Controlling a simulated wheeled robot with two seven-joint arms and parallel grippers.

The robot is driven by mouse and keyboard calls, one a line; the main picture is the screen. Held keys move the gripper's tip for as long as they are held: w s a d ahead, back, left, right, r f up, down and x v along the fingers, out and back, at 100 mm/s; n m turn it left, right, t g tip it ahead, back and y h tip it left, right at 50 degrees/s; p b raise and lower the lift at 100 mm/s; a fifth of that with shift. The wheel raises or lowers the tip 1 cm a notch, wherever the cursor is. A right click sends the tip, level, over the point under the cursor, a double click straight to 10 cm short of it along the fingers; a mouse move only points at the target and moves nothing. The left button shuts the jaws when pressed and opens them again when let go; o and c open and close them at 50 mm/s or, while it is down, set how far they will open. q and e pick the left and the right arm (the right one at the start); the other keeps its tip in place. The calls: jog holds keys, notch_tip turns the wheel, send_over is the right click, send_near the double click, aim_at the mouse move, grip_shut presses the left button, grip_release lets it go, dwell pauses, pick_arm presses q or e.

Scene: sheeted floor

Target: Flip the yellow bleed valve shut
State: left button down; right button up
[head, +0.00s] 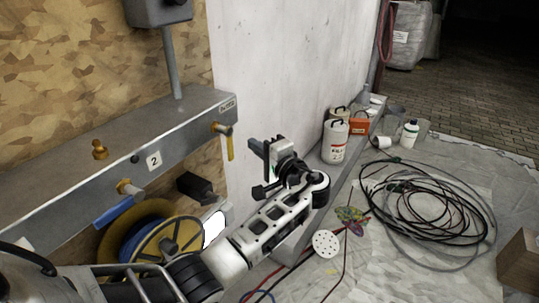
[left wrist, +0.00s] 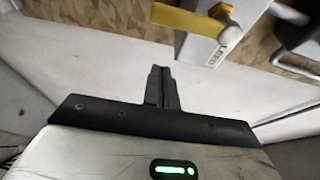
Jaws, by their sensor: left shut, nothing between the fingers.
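The yellow bleed valve handle (head: 230,147) hangs down from its brass-coloured stem at the right end of a grey metal manifold (head: 190,125), under a small printed label. In the left wrist view the yellow lever (left wrist: 190,20) is at the top, its pivot end beside the label. My left gripper (head: 256,147) is to the right of the lever in the head view, in front of the white wall panel. In the left wrist view its fingers (left wrist: 161,86) are shut together and empty, with a gap between them and the lever. My right gripper is in neither view.
A blue lever (head: 113,212) and a brass fitting (head: 99,149) are on the manifold's left part. A hose reel (head: 160,245) stands below. Bottles, a white jug (head: 334,142) and a coiled black cable (head: 425,205) lie to the right. The space between gripper and lever looks clear.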

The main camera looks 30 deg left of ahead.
pick_arm(q)
jog(key=s, duration=0.1)
jog(key=s+a+p, duration=0.1)
jog(key=s, duration=0.1)
jog(key=shift+s+a+p, duration=0.2)
jog(key=shift+a+p, duration=0.2)
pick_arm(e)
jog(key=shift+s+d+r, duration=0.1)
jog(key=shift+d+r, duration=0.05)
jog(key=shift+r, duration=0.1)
